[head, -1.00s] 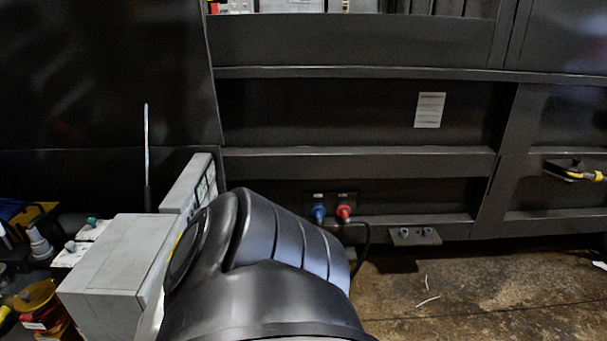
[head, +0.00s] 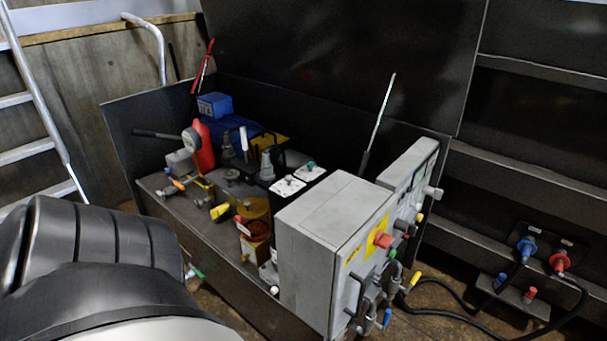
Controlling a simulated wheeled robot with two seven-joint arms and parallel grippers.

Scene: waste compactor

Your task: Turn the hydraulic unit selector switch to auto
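The hydraulic unit (head: 215,205) stands in the middle of the head view, an open dark tray with pumps, valves and a blue motor. At its right end is a grey control box (head: 312,222) with a red knob (head: 383,240) on a yellow plate and small coloured controls below it. A second grey panel (head: 408,180) stands behind it with knobs on its right face. I cannot tell which control is the selector switch or its position, as the faces are seen edge-on. My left arm fills the lower left. Neither gripper is in view.
Blue (head: 527,246) and red (head: 560,261) connectors sit on the dark container wall at right, with black hoses on the floor. A metal ladder (head: 40,110) stands at far left. A thin upright rod (head: 379,118) rises behind the control box.

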